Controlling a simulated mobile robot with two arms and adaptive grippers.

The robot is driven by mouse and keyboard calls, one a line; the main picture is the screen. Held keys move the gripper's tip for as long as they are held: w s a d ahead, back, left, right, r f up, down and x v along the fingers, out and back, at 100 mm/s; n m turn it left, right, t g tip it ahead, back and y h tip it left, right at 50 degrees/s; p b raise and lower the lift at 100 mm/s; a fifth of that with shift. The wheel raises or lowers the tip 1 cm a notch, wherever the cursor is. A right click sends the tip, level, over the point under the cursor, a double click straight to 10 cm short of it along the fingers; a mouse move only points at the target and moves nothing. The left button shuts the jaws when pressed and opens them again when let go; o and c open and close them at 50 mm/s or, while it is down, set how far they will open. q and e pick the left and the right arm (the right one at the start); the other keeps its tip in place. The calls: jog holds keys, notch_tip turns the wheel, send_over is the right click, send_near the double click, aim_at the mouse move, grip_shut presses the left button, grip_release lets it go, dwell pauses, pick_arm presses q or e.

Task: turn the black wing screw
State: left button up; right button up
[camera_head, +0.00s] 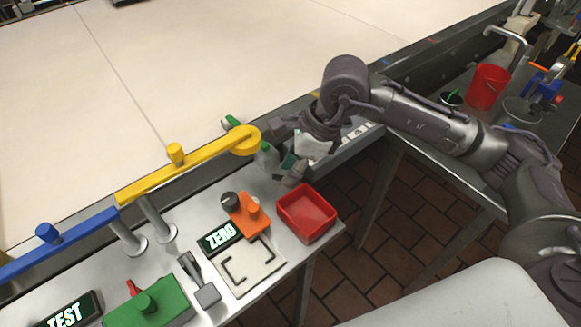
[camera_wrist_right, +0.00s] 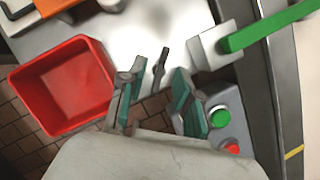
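A thin, dark, upright piece, which looks like the black wing screw (camera_wrist_right: 161,68), stands over the bright metal surface in the right wrist view. My right gripper (camera_wrist_right: 158,78) is open, with its two teal-padded fingers on either side of this piece. A gap shows between the piece and each finger, so neither finger visibly touches it. In the head view my right gripper (camera_head: 285,166) is low at the table's far right corner, beside the red tray. There the wing screw cannot be made out behind the gripper. My left gripper is not in view.
The red tray (camera_head: 307,212) is close beside the gripper. An orange fixture (camera_head: 247,216), a black knob (camera_head: 229,199) and a ZERO display (camera_head: 220,237) are left of it. A green handle (camera_wrist_right: 262,28) and a box with green and red buttons (camera_wrist_right: 228,100) are right in the wrist view.

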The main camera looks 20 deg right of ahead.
jog(key=v, duration=1.2)
jog(key=shift+f, duration=0.1)
